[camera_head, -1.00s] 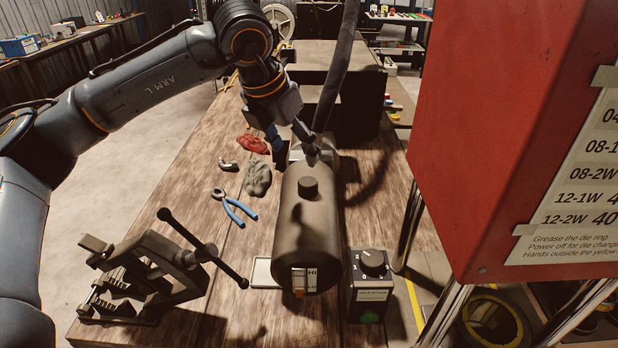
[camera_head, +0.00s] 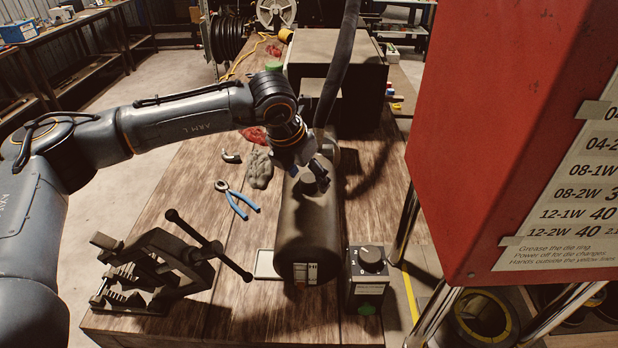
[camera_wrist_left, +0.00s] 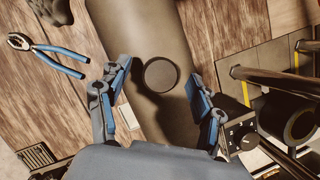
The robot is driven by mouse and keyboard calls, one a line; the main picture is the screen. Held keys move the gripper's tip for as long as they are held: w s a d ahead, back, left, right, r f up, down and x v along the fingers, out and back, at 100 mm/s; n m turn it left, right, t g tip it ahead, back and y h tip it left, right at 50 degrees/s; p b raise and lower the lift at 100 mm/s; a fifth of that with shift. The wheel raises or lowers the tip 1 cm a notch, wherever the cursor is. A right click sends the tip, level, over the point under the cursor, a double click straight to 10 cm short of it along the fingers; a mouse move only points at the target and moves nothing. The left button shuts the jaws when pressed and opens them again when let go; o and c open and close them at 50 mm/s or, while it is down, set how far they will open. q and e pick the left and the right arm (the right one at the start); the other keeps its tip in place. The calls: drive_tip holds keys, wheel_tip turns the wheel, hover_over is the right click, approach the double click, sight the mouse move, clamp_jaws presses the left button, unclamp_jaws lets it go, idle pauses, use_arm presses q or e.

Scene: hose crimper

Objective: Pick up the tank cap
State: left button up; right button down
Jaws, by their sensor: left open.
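The tank cap (camera_wrist_left: 160,75) is a round dark disc on top of the dark cylindrical tank (camera_head: 307,235). In the left wrist view it sits between the two blue fingers of my left gripper (camera_wrist_left: 160,68), with a gap on each side. My left gripper is open and holds nothing. In the head view the left gripper (camera_head: 318,172) is over the tank top, and its fingers largely hide the cap. My right gripper is in neither view.
Blue-handled pliers (camera_head: 237,199), a grey rag (camera_head: 260,170) and a red rag (camera_head: 252,135) lie left of the tank. A bench vise (camera_head: 150,270) stands at front left, a dial box (camera_head: 368,280) at front right. A large red machine (camera_head: 500,130) fills the right.

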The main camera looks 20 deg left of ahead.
use_arm(q)
drive_tip(key=c, duration=1)
drive_tip(key=shift+c, duration=0.3)
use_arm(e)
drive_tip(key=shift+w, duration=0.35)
